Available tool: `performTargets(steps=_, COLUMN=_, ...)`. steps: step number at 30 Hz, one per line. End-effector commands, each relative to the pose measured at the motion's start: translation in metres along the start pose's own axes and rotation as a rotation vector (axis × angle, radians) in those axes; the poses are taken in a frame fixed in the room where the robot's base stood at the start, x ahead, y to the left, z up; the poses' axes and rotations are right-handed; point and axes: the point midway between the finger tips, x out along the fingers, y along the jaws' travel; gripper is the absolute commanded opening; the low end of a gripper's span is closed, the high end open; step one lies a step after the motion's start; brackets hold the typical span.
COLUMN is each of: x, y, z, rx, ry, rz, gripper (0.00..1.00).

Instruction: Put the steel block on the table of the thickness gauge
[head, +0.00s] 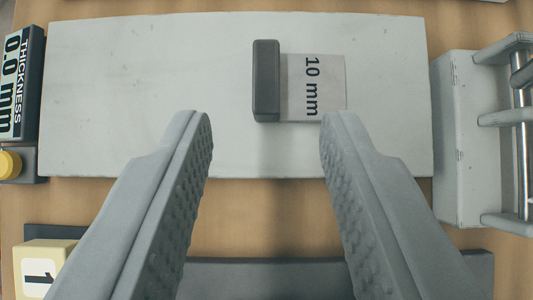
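A light steel block (322,88) marked "10 mm" lies on a large pale plate, with a dark grey upright piece (266,82) against its left side. I cannot tell if the dark piece is part of the block. My gripper (265,120) is open and empty, its two ridged fingers wide apart. The fingertips show just below the block in the picture, and the block is not between them. A display (15,85) reading "THICKNESS 0.0 mm" stands at the left edge. I cannot tell which surface is the gauge's table.
The pale plate (150,80) is otherwise bare. A yellow button (10,165) sits below the display. A pale body with metal rods (470,150) stands at the right. A cream block marked "1" (40,270) is at the lower left. A grey bar (260,275) shows between my fingers.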

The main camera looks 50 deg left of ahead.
Motion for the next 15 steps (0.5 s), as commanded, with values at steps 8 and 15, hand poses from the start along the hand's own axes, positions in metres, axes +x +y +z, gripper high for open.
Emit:
performTargets(steps=8, x=-0.042, y=0.0, z=0.001, rx=0.0, ry=-0.001, rz=0.002, gripper=0.36)
performTargets(steps=15, x=-0.053, y=0.0, z=0.0, rx=0.0, ry=-0.001, rz=0.001, gripper=0.36)
